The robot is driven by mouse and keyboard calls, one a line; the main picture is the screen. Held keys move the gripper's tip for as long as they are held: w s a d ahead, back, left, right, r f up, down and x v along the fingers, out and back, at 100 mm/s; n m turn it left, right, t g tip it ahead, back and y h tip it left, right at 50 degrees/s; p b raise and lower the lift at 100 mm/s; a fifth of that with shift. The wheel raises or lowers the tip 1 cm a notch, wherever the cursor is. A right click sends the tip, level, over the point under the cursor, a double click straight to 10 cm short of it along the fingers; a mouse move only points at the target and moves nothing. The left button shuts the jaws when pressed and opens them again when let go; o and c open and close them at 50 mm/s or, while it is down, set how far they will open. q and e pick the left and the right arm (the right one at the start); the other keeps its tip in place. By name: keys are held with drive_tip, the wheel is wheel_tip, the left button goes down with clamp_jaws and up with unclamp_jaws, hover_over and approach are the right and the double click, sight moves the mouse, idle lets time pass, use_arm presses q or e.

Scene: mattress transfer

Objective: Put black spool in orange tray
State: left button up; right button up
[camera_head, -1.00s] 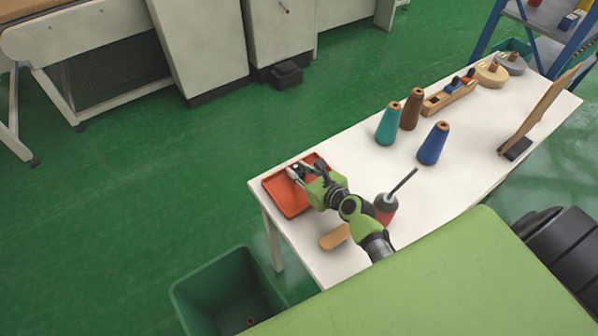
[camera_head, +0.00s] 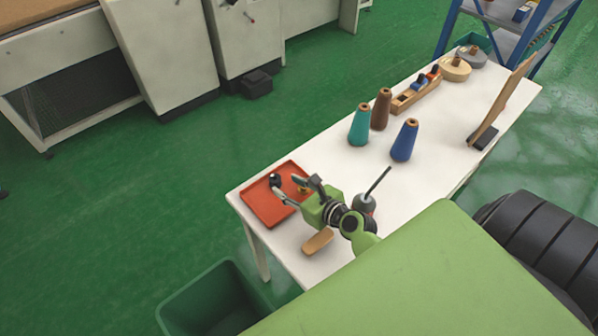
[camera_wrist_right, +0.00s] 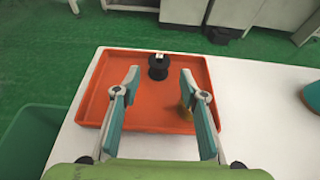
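The orange tray (camera_head: 264,208) lies at the near left end of the white table. It also fills the middle of the right wrist view (camera_wrist_right: 150,112). The black spool (camera_head: 275,180) is upright inside the tray near its far side, and shows clearly in the right wrist view (camera_wrist_right: 158,67). My right gripper (camera_head: 294,186) is over the tray with its fingers spread wide. In the right wrist view my right gripper (camera_wrist_right: 160,80) is open and empty, apart from the spool, which stands beyond the fingertips. My left gripper is not in view.
A small yellowish item (camera_wrist_right: 184,108) is in the tray, partly behind a finger. Teal (camera_head: 359,125), brown (camera_head: 381,109) and blue (camera_head: 404,141) cones stand farther along the table. A wooden piece (camera_head: 318,241) and an oil can (camera_head: 365,203) are near my right arm. A green bin (camera_head: 215,300) stands below.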

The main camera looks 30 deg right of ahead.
drive_tip(key=v, duration=0.5)
idle(0.5)
